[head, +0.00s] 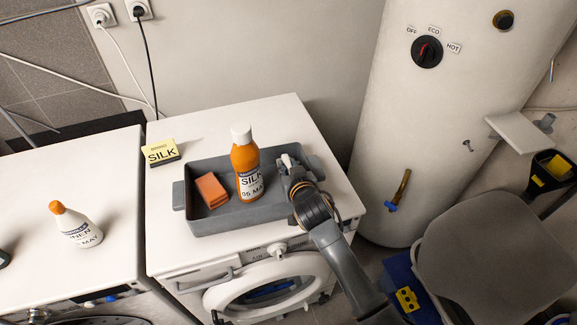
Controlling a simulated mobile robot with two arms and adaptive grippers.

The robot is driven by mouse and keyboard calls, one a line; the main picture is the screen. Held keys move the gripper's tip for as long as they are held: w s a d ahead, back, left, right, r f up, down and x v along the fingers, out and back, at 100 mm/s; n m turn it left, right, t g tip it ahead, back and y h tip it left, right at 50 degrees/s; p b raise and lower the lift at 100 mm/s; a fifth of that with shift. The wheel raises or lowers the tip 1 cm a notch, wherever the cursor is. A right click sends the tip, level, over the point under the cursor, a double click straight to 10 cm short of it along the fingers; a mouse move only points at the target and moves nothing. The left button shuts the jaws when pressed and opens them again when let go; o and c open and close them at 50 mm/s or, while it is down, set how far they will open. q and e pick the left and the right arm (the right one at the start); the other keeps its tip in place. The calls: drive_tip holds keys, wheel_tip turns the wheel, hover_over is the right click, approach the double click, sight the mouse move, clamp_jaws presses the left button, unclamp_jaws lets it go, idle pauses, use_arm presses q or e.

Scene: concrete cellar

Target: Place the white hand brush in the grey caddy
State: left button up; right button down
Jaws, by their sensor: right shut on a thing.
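The grey caddy (222,218) stands on the right-hand white washing machine. An orange bottle (245,165) with a white cap and an orange-red block (211,190) are in it. My right gripper (289,172) is over the right end of the caddy, shut on the white hand brush (287,160). Only a small white part of the brush shows; the gripper hides the rest. I cannot tell whether the brush touches the caddy floor. My left gripper is not in view.
A white bottle with an orange cap (75,225) stands on the left machine (70,180). A white boiler (440,120) rises at the right, with a grey chair (490,255) before it.

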drive_tip(key=shift+f+b, duration=0.35)
drive_tip(key=shift+f, duration=0.25)
drive_tip(key=c, duration=1.2)
unclamp_jaws()
drive_tip(key=shift+r, duration=0.15)
drive_tip(key=shift+s+r+p, duration=0.1)
drive_tip(key=shift+r+p, duration=0.35)
drive_tip(key=shift+r, duration=0.2)
drive_tip(key=b+v, duration=0.1)
drive_tip(key=v, duration=1)
drive_tip(key=shift+s+d, duration=0.2)
drive_tip(key=shift+s, duration=0.2)
